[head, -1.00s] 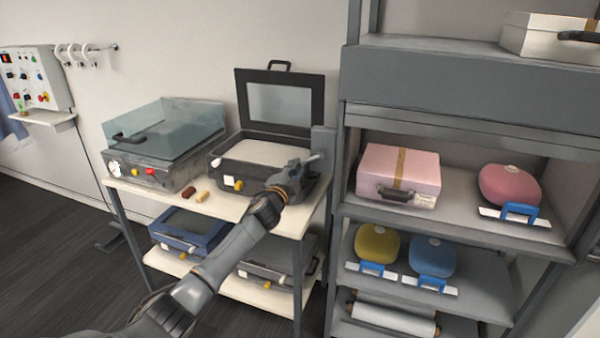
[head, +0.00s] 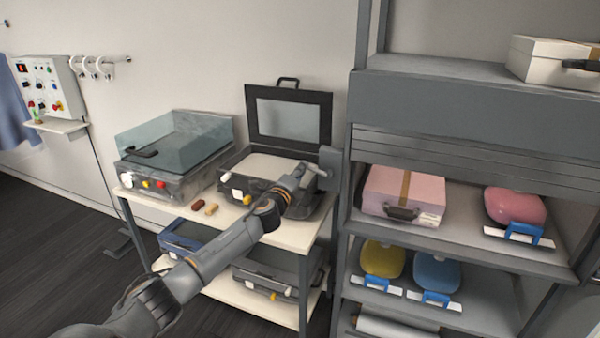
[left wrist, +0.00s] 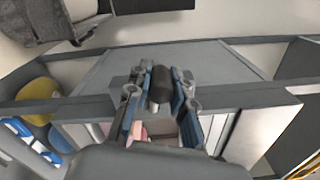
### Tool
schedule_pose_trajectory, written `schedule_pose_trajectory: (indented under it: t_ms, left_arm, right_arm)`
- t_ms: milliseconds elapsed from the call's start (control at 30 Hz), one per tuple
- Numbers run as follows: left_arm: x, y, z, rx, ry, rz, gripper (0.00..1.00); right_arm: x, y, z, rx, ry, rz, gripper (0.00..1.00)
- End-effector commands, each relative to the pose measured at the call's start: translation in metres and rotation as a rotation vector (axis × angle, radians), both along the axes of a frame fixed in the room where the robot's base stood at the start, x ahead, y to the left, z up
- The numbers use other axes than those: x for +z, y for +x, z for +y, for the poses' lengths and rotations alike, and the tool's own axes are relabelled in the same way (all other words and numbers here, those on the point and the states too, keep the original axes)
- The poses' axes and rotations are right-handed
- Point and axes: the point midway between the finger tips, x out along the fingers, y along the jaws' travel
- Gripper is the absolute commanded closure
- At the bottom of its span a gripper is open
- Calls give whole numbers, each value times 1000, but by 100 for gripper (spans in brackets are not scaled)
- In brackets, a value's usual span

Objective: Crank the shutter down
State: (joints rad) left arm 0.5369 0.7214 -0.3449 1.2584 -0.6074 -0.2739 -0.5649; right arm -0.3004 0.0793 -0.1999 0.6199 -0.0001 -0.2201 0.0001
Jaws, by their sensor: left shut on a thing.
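The shutter (head: 450,160) is a band of grey slats hanging a short way below the dark housing (head: 460,112) of the shelf unit. Its bottom edge is just above the pink case, and the opening below is uncovered. The crank's grey box (head: 331,160) is on the unit's left post. My left gripper (head: 306,174) is at the crank, beside that box. In the left wrist view, my left gripper (left wrist: 160,100) has its fingers closed around the crank's dark knob (left wrist: 161,82). The crank arm is mostly hidden. My right gripper is not in view.
Behind the shutter's opening are a pink case (head: 403,193) and a pink round bag (head: 515,207). Yellow (head: 383,259) and blue (head: 437,272) bags sit one shelf lower. An open-lidded machine (head: 268,180) stands on the cart close under my left arm.

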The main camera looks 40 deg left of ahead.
Motion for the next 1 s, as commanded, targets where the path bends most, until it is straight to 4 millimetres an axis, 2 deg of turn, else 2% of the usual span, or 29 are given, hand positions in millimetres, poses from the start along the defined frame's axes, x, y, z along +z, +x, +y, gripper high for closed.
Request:
schedule_pose_trajectory:
  t_ms: [100,633,667,767,1000]
  left_arm:
    - [5,0,0,-1,30,3,100]
    - [6,1,-2,-2,48,7,100]
    - [6,1,-2,-2,48,7,74]
    - [5,1,-2,-2,47,8,54]
    - [4,0,-2,-1,47,10,54]
  right_arm:
    - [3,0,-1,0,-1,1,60]
    - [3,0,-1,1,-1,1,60]
    - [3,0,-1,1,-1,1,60]
    - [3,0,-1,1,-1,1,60]
    - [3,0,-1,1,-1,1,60]
